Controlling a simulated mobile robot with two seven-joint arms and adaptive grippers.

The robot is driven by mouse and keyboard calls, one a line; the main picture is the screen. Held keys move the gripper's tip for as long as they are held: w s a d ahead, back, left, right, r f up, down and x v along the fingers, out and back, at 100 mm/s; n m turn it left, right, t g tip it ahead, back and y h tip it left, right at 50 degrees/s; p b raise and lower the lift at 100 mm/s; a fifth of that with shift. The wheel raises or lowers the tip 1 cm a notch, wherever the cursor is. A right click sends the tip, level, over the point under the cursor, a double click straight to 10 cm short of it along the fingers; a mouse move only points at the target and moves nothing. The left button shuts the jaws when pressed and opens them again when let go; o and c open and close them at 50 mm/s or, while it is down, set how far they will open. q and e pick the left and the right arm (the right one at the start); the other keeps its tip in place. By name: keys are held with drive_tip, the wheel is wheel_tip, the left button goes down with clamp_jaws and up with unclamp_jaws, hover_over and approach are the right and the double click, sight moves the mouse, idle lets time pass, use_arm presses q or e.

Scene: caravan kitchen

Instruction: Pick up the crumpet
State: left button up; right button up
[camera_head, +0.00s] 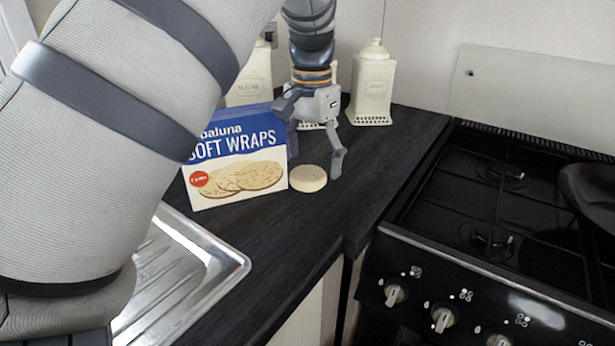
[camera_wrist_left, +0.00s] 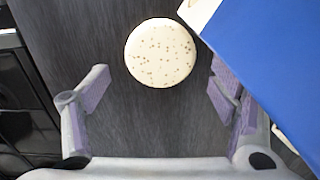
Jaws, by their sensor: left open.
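The crumpet (camera_head: 308,178) is a small round pale disc lying flat on the dark worktop, just right of the soft wraps box. In the left wrist view the crumpet (camera_wrist_left: 160,52) shows its speckled top, beyond the fingertips and roughly between their lines. My left gripper (camera_head: 314,150) points down above and behind the crumpet, open and empty. In the left wrist view its two fingers (camera_wrist_left: 160,95) stand wide apart with bare worktop between them. My right gripper is not in view.
The soft wraps box (camera_head: 237,165) stands close left of the crumpet; its blue side (camera_wrist_left: 275,60) is near one finger. Cream canisters (camera_head: 372,85) stand behind. A hob (camera_head: 500,220) is at right, a steel sink drainer (camera_head: 185,265) at front left. Worktop before the crumpet is clear.

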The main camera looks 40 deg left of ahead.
use_arm(q)
drive_tip(key=shift+f, duration=0.9)
drive_tip(key=c, duration=1.1)
drive_tip(key=shift+o, duration=0.2)
